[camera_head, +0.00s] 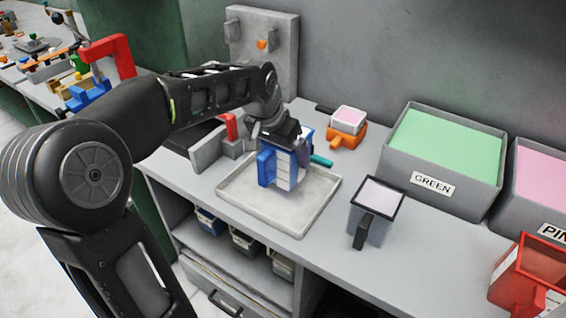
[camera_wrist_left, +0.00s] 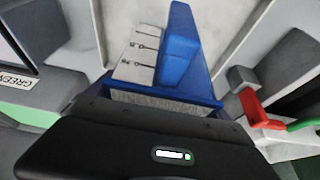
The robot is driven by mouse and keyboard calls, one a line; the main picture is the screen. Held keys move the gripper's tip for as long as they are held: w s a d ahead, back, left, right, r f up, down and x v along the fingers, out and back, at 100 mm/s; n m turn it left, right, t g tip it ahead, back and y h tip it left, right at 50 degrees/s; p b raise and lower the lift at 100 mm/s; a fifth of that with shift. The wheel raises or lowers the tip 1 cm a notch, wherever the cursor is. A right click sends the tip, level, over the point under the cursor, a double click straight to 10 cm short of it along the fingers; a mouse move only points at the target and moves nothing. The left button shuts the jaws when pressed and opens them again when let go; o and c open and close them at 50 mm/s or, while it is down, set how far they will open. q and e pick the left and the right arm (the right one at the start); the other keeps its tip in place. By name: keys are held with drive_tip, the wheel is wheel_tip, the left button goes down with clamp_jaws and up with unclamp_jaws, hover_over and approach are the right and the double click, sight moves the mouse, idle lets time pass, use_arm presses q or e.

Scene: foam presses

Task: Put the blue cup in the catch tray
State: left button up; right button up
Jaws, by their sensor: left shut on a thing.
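The blue cup (camera_head: 266,168) has a blue handle and a white marked scale on its side. It is over the middle of the catch tray (camera_head: 232,199), a shallow pale grey tray on the counter. I cannot tell whether its base touches the tray. My left gripper (camera_head: 281,134) comes down from above and is shut on the cup near its top. In the left wrist view the cup (camera_wrist_left: 181,47) points away from the dark gripper body, with the pale tray beyond it; the fingertips are hidden. My right gripper is not in view.
The GREEN bin (camera_head: 440,187) and a pink bin (camera_head: 540,206) stand at the right, with a red cup (camera_head: 520,285) in front. A red-levered press (camera_head: 213,147) is left of the tray.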

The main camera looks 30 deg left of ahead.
sight(272, 149)
use_arm(q)
drive_tip(key=shift+f, duration=1.85)
drive_tip(key=shift+f, duration=0.15)
drive_tip(key=o, duration=1.3)
drive_tip(key=shift+s+r, duration=0.1)
drive_tip(key=shift+r, duration=0.25)
drive_tip(key=v, duration=1.1)
drive_tip(key=shift+s+d+r, duration=0.1)
drive_tip(key=shift+r, duration=0.2)
